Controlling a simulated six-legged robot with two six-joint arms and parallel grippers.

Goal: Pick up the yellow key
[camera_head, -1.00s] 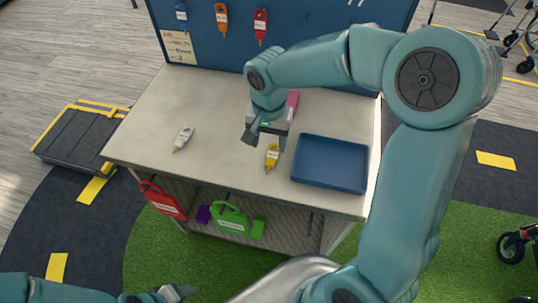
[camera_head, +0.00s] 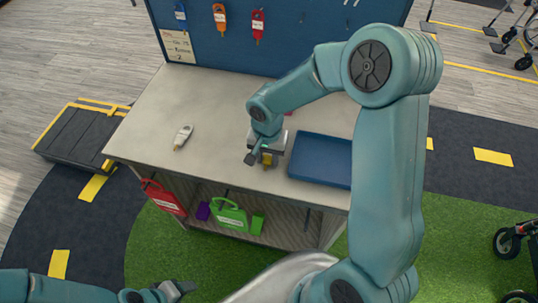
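The yellow key (camera_head: 267,160) is on the pale worktop, left of the blue tray, mostly hidden by my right gripper. My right gripper (camera_head: 261,155) points down right at the key, with its dark fingers beside or over it. I cannot tell whether the fingers are open or closed on the key. My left gripper (camera_head: 178,291) is low at the bottom of the view, away from the bench and the key; its finger state is not clear.
A blue tray (camera_head: 321,158) lies to the right, partly behind my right arm. Orange (camera_head: 220,16), red (camera_head: 258,26) and blue (camera_head: 181,16) keys hang on the blue back panel.

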